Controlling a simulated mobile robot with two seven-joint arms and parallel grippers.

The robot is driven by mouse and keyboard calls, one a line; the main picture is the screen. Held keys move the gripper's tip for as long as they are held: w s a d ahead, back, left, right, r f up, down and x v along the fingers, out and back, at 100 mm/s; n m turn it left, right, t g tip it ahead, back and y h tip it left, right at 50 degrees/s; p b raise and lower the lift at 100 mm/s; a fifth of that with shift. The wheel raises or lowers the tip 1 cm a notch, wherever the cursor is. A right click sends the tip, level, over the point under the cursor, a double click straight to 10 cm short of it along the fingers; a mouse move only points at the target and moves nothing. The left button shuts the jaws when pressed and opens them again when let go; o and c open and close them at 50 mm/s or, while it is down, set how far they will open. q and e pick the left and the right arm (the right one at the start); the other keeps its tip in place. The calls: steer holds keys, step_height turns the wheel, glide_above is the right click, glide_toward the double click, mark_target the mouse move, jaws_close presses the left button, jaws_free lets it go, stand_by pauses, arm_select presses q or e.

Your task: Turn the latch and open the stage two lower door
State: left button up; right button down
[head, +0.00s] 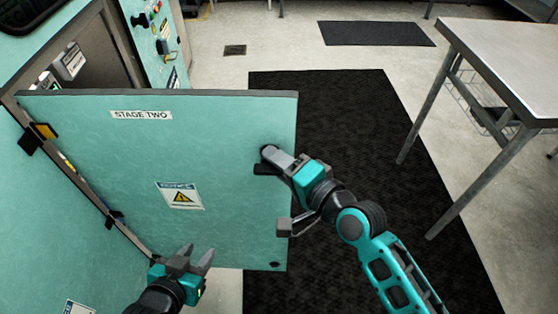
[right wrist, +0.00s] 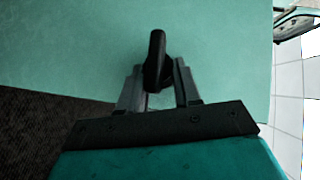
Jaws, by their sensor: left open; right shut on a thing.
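The teal stage two lower door (head: 120,180), labelled "STAGE TWO", stands swung out from the machine, hinged at its left side. Its black latch (right wrist: 156,58) is near the door's free right edge. My right gripper (head: 272,160) is at this latch; in the right wrist view its two fingers (right wrist: 156,84) sit on either side of the latch, shut on it. In the head view the gripper mostly hides the latch. My left gripper (head: 196,258) is open and empty in front of the door's lower edge, left of centre.
The machine's cabinet opening (head: 95,65) shows behind the door, with a control panel (head: 158,35) beside it. A dark floor mat (head: 340,120) lies behind and right of the door. A table (head: 510,60) stands at the right. Floor between door and table is clear.

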steer(key=c, duration=0.8)
jaws_free()
steer(key=v, duration=1.3)
steer(key=shift+a, duration=0.1)
